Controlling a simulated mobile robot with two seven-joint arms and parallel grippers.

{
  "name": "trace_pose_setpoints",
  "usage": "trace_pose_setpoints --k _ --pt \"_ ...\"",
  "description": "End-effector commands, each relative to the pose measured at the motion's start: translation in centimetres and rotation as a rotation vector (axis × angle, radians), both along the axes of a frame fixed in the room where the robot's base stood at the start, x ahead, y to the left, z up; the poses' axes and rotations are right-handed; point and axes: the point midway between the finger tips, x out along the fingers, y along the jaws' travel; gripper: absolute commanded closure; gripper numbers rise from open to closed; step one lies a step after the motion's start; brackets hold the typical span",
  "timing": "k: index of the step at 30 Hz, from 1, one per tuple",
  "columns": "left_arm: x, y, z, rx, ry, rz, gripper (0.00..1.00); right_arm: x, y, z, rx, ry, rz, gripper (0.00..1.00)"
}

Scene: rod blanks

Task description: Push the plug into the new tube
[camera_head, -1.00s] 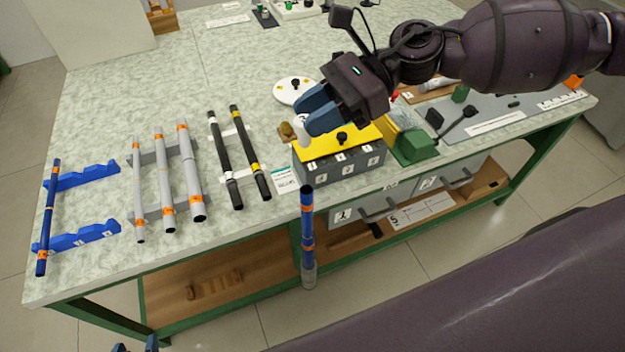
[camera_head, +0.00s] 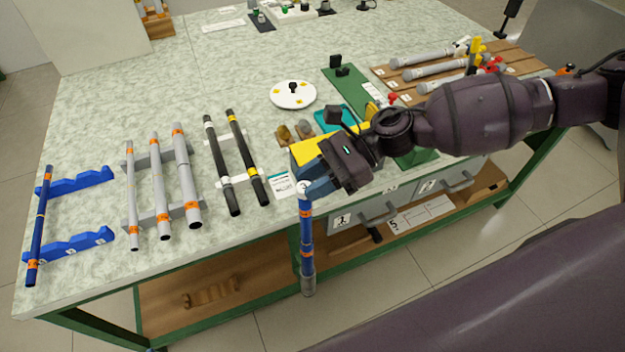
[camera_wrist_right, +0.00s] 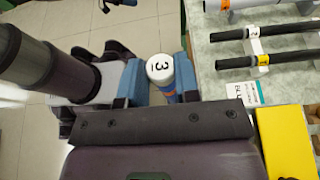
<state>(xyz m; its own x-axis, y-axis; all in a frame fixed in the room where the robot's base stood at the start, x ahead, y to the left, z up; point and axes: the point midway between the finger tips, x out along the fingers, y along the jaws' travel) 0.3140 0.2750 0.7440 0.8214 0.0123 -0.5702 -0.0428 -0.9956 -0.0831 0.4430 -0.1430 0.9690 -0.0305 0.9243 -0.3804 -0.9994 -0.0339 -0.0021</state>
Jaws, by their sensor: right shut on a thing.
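My right gripper (camera_head: 312,183) is shut on a white plug marked 3 (camera_head: 303,188) at the front edge of the table. The blue tube with orange bands (camera_head: 307,232) stands upright in front of that edge, its grey end down. The plug is at the tube's top. In the right wrist view the plug (camera_wrist_right: 160,69) sits between the blue fingers (camera_wrist_right: 160,82), with the tube (camera_wrist_right: 170,96) directly below. How deep the plug sits is hidden.
A yellow-topped box (camera_head: 308,150) is partly covered by my right gripper. Two small brownish pieces (camera_head: 294,131) stand behind it. Black rods (camera_head: 246,158), grey rods (camera_head: 160,186) and a blue rod (camera_head: 40,225) on a blue rack (camera_head: 82,243) lie to the left. A white disc (camera_head: 292,95) lies behind.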

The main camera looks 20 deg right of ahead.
Motion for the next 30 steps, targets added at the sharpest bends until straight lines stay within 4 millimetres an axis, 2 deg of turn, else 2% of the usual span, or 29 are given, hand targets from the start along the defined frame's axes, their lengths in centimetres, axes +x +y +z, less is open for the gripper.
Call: trace_pose_setpoints --k 13,14,18,19,30 --pt "0.59 -0.10 0.10 0.000 -0.010 -0.004 0.43 -0.03 0.02 -0.65 0.001 0.001 0.000 0.92" --pt "0.59 -0.11 0.11 0.000 -0.011 -0.004 0.43 -0.03 0.02 -0.66 0.001 0.000 0.000 0.69" --pt "0.54 -0.10 0.15 0.000 -0.010 -0.004 0.43 -0.02 0.01 -0.57 0.000 0.000 0.000 0.48" --pt "0.52 -0.09 0.14 0.000 -0.010 -0.004 0.43 -0.02 0.02 -0.56 0.000 0.000 0.000 0.45" --pt "0.18 -0.01 0.15 0.000 -0.005 -0.002 0.43 0.03 -0.28 -0.12 -0.001 -0.002 -0.001 0.45"
